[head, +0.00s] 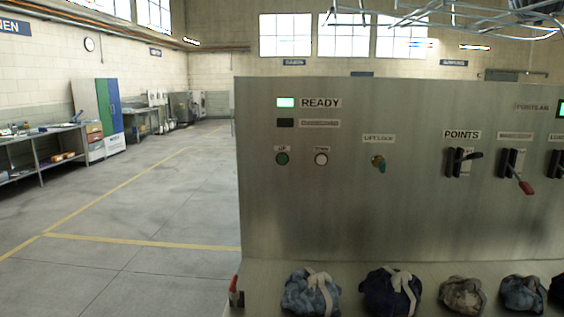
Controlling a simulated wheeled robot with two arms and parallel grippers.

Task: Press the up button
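The up button (282,158) is a round green button under a small "UP" label, on the left part of a grey metal control panel (340,215). A white round button (321,159) sits just to its right under its own label. Above them a green lamp (286,102) is lit next to the word "READY", and a dark indicator (285,123) is below it. Neither of my grippers shows in the head view.
A key switch (378,163) and levers, one with a red handle (525,187), are farther right on the panel. Several bags, including a blue one (298,293), lie along the ledge below. Open floor (130,215) stretches to the left, with workbenches (50,150) along the wall.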

